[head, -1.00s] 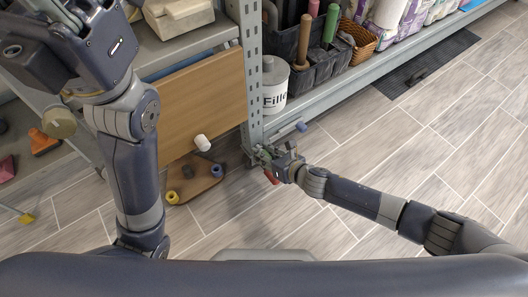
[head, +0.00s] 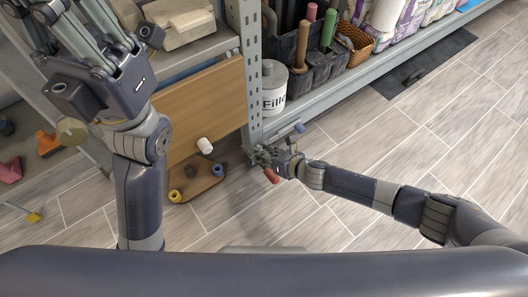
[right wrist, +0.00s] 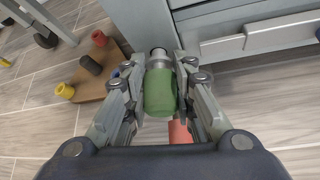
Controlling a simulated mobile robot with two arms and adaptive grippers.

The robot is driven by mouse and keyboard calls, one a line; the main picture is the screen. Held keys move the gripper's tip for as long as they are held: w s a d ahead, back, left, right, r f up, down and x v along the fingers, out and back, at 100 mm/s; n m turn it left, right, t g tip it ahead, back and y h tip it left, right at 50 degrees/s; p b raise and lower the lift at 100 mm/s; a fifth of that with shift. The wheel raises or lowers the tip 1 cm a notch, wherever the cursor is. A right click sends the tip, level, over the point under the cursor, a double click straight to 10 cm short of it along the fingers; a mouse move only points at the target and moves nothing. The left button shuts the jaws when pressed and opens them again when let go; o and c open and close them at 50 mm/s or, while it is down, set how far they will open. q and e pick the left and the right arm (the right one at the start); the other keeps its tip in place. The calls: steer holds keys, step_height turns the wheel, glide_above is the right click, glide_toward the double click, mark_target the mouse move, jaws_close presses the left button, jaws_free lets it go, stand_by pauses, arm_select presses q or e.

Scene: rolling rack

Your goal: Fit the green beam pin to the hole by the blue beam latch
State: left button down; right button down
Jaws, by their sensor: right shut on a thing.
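The green beam pin (right wrist: 159,92) is between the fingers of my right gripper (right wrist: 161,68) in the right wrist view, with its grey metal end pointing away toward the rack upright. In the head view my right gripper (head: 264,157) is low beside the foot of the upright (head: 250,90), and the pin is hard to make out. A blue cylinder (head: 299,128), likely the blue beam latch, sticks out at the low shelf beam (head: 325,106). The hole is not visible. My left gripper (head: 88,45) is at the top left, its fingertips partly cut off.
A red cylinder (head: 271,176) shows just below my right gripper. A wooden board (head: 195,190) with yellow and blue pieces lies on the floor to its left. A white cylinder (head: 204,145) is by the wooden panel (head: 205,105).

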steer(key=shift+w+a, duration=0.2)
steer(key=shift+w, duration=0.05)
stand_by(0.6)
steer(key=c, duration=1.2)
jaws_free()
steer(key=shift+c, duration=0.2)
steer(key=shift+s+d+r, duration=0.15)
steer(key=shift+s+d, duration=0.05)
steer(key=shift+d, duration=0.05)
steer(key=v, duration=1.1)
steer(key=shift+r, duration=0.2)
steer(key=shift+s, duration=0.15)
